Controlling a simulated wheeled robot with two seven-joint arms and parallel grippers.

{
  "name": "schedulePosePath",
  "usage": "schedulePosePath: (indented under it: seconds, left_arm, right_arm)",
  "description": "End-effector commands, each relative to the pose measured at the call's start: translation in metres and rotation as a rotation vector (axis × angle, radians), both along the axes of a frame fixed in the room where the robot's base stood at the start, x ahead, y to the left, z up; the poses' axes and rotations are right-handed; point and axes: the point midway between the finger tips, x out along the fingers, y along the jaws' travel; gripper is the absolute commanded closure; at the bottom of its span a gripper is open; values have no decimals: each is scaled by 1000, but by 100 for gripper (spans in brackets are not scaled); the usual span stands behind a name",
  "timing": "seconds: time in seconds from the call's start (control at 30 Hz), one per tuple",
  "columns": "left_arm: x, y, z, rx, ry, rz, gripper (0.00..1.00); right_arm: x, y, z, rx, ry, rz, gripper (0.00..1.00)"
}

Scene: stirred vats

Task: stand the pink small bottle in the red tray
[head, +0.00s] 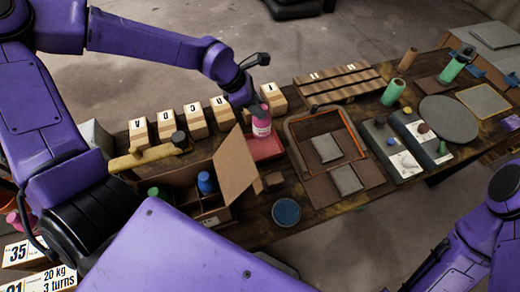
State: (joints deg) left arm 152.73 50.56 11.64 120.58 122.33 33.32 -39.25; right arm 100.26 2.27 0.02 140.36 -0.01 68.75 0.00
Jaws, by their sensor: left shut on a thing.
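The pink small bottle (262,127) is upright with a pale label, at the centre of the head view. My left gripper (254,106) is shut on its upper part from above and hides its top. The red tray (268,150) lies flat on the table directly beneath and around the bottle's base. I cannot tell whether the bottle's base touches the tray or hangs just above it. My right arm shows at the lower right, but its gripper is not in view.
A row of lettered boxes (195,120) stands behind and left of the tray. An open cardboard box (238,165) with bottles is at front left. A framed brown tray (300,128) is close on the right. A blue round dish (286,212) lies in front.

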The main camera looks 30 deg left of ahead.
Motion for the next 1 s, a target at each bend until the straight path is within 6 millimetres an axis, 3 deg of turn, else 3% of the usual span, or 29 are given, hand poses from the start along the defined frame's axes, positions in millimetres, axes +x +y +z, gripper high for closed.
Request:
schedulePosePath:
  seconds: [0.13, 0.57, 0.97, 1.0]
  left_arm:
    - [4, 11, -24, 2, 5, 25, 100]
    - [3, 10, -100, -1, 4, 23, 100]
    - [4, 9, -111, -2, -1, 23, 100]
    - [4, 9, -110, -2, 1, 23, 61]
  right_arm:
    - [0, 0, 1, 0, 0, 0, 57]
    - [0, 0, 12, 0, 0, 0, 57]
    - [0, 0, 7, 0, 0, 0, 57]
    - [0, 0, 8, 0, 0, 0, 57]
